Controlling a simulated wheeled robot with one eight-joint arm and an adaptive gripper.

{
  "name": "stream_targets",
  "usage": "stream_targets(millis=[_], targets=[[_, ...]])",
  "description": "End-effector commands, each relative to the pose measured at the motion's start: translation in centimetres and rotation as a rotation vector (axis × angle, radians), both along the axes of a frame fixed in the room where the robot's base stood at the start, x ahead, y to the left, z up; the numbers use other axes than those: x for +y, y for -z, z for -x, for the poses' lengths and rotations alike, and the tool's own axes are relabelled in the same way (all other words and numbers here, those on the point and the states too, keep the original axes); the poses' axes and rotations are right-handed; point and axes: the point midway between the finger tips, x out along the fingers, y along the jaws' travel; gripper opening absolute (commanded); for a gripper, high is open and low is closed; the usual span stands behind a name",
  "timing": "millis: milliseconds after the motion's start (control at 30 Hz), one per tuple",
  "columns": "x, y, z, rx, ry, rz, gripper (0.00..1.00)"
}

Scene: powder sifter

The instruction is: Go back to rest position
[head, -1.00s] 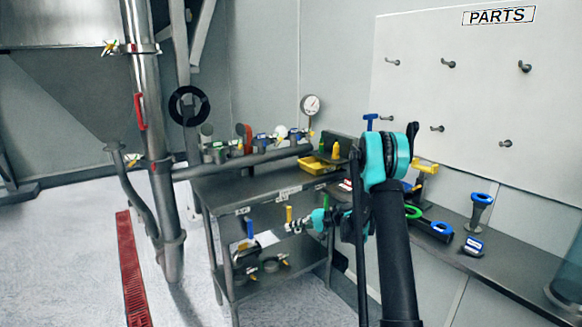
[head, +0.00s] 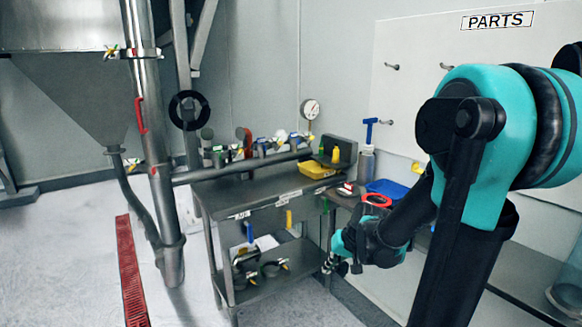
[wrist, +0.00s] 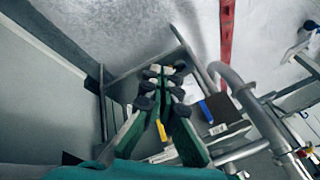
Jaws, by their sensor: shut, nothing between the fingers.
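My gripper (head: 330,267) is low in the head view, just right of the dark metal table, with my arm bent above it. In the wrist view my gripper (wrist: 161,78) shows with its green and black fingers drawn together and nothing between them. It hangs over the floor and table frame, and I cannot tell its exact distance from the table's leg.
The dark two-level table (head: 232,198) holds valves and a yellow tray (head: 317,168). A steel pipe (head: 150,130) stands at left, by a red floor grate (head: 131,270). A blue tray (head: 387,188) lies on the right-hand bench. Open floor is at left.

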Motion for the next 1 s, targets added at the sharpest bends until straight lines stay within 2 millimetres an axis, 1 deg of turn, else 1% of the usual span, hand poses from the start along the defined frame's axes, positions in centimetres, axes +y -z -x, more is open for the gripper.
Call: stream_targets(millis=[33, 200, 300, 400, 500, 600, 1000], targets=[[-0.8, 0.2, 1.9, -0.006, 0.001, 0.039, 0.0], [-3.7, 1.2, 7.2, -0.024, 0.005, 0.177, 0.0], [-5.2, 1.8, 9.7, -0.036, 0.007, 0.247, 0.0], [-6.3, 2.4, 11.6, -0.043, 0.007, 0.301, 0.0], [-7.0, 2.8, 12.7, -0.048, 0.007, 0.333, 0.0], [-7.4, 2.9, 13.1, -0.052, 0.007, 0.348, 0.0], [-7.4, 3.0, 13.1, -0.051, 0.007, 0.35, 0.0]])
